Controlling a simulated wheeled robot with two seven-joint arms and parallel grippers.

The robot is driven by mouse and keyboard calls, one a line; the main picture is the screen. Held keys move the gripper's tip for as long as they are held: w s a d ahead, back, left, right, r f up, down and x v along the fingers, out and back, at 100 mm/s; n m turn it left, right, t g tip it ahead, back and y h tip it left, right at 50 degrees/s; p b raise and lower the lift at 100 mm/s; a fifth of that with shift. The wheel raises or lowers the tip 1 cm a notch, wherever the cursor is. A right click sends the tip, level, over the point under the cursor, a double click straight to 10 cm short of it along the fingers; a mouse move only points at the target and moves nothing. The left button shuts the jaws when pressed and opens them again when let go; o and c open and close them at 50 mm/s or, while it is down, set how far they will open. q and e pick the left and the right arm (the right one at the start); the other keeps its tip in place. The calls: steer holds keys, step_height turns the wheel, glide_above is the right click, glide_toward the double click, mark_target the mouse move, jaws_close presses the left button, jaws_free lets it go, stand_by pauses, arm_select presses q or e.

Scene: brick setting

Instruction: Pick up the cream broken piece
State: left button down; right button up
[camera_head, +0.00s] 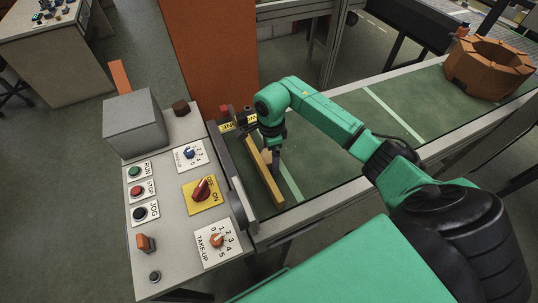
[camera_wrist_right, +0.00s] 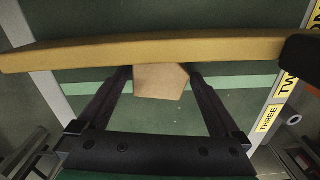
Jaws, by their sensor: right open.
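The cream broken piece (camera_wrist_right: 162,82) lies flat on the green belt in the right wrist view, against or just beside a long yellow bar (camera_wrist_right: 150,50). It has a straight-sided, angular outline. My right gripper (camera_wrist_right: 160,77) is open, with one dark finger on each side of the piece and space between finger and piece. In the head view my right gripper (camera_head: 276,163) points down at the belt beside the yellow bar (camera_head: 262,173), and the piece is mostly hidden there. Whether the fingers reach down to the belt is hard to tell. My left gripper is not in view.
A control panel (camera_head: 147,257) with buttons and knobs stands left of the belt end. The green belt (camera_head: 330,125) runs to the upper right, with a brown octagonal ring (camera_head: 490,68) on it. An orange post (camera_head: 215,55) stands behind. The belt's middle is clear.

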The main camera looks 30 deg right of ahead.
steer(key=c, duration=1.3)
steer(key=r+b, duration=0.2)
steer(key=r, duration=0.1)
steer(key=r+b, duration=0.1)
steer(key=r, duration=0.3)
steer(key=shift+d+b, duration=0.2)
steer(key=shift+b, duration=0.2)
steer(key=d+b, duration=0.2)
steer(key=d, duration=0.4)
steer(key=d+b, duration=0.2)
steer(key=d, duration=0.5)
steer(key=s+d+b, duration=0.1)
steer(key=d+b, duration=0.1)
steer(key=d, duration=0.4)
steer(key=shift+d, duration=0.3)
steer(key=shift+s, duration=0.15)
